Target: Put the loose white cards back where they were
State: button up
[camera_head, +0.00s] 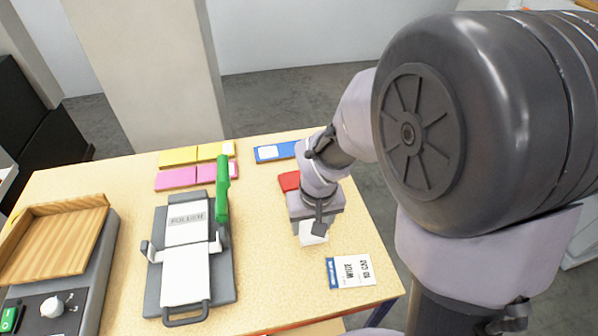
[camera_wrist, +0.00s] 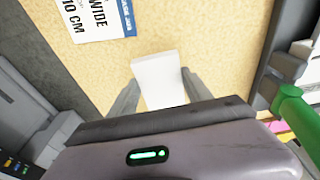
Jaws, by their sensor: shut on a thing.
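A white card piece (camera_wrist: 158,78) is between the two fingers of my gripper (camera_wrist: 160,95) in the wrist view. My gripper (camera_head: 316,228) is shut on it, and the white card also shows below the fingers in the head view (camera_head: 311,239). It is held over the right part of the table; I cannot tell whether it touches the tabletop. I cannot tell whether it is one card or a stack.
A printed "WIDE 10 CM" card (camera_head: 351,271) lies near the table's right front. Yellow pads (camera_head: 178,157), pink pads (camera_head: 176,178), a blue pad (camera_head: 275,152) and a red pad (camera_head: 289,181) lie at the back. A wooden-topped device (camera_head: 55,240) stands left. Bare table (camera_head: 262,270) separates machine and gripper.

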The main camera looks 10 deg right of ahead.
jog(key=shift+w+d, duration=0.3)
jog(key=shift+w, duration=0.05)
jog(key=shift+w+d+f+b, duration=0.15)
jog(key=shift+f+b, duration=0.25)
jog(key=shift+f, duration=0.25)
jog(key=shift+w+d+f+b, duration=0.1)
jog(key=shift+f+b, duration=0.3)
jog(key=shift+f, duration=0.3)
jog(key=shift+w+d+f+b, duration=0.15)
jog(key=shift+f+b, duration=0.25)
jog(key=shift+f, duration=0.25)
jog(key=o, duration=1.6)
jog(key=r+p, duration=0.1)
jog(key=r, duration=0.3)
jog(key=s+r+p, duration=0.1)
jog(key=r+p, duration=0.1)
jog(key=r, duration=0.2)
jog(key=r+p, duration=0.2)
jog(key=r, duration=0.2)
jog(key=shift+s, duration=0.4)
jog(key=s+a+r+m+t+y, duration=0.2)
jog(key=s+a+r+m+t, duration=0.2)
jog(key=s+r, duration=0.8)
jog(key=shift+s, duration=1.1)
